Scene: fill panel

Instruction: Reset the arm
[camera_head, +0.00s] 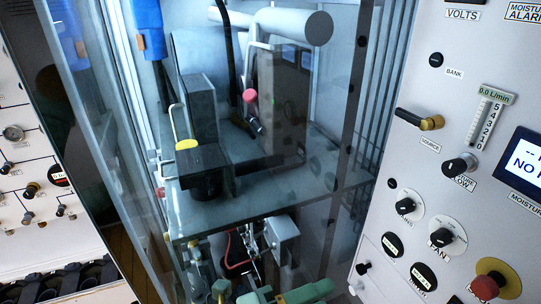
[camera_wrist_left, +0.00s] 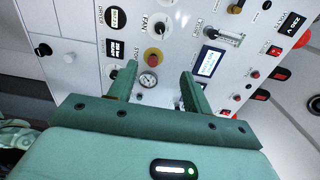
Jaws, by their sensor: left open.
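My left gripper (camera_wrist_left: 158,72) is open in the left wrist view. Its two green fingers are apart with nothing between them, pointing toward a grey control panel (camera_wrist_left: 80,18). A round gauge (camera_wrist_left: 147,80) and a red stop button with a yellow collar (camera_wrist_left: 153,56) show in the gap beyond the fingers. How far the fingertips are from the panel I cannot tell. In the head view, green parts (camera_head: 305,292) show at the bottom edge; I cannot tell whether they belong to my arm. My right gripper is not in view.
In the head view, the panel (camera_head: 400,255) on the right carries a source lever (camera_head: 419,119), a fan knob (camera_head: 441,238), a flow meter reading 0.0 L/min (camera_head: 490,120) and a display (camera_head: 525,163). A glass-walled cabinet (camera_head: 335,110) with pipes fills the middle. Another panel (camera_head: 30,170) stands left.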

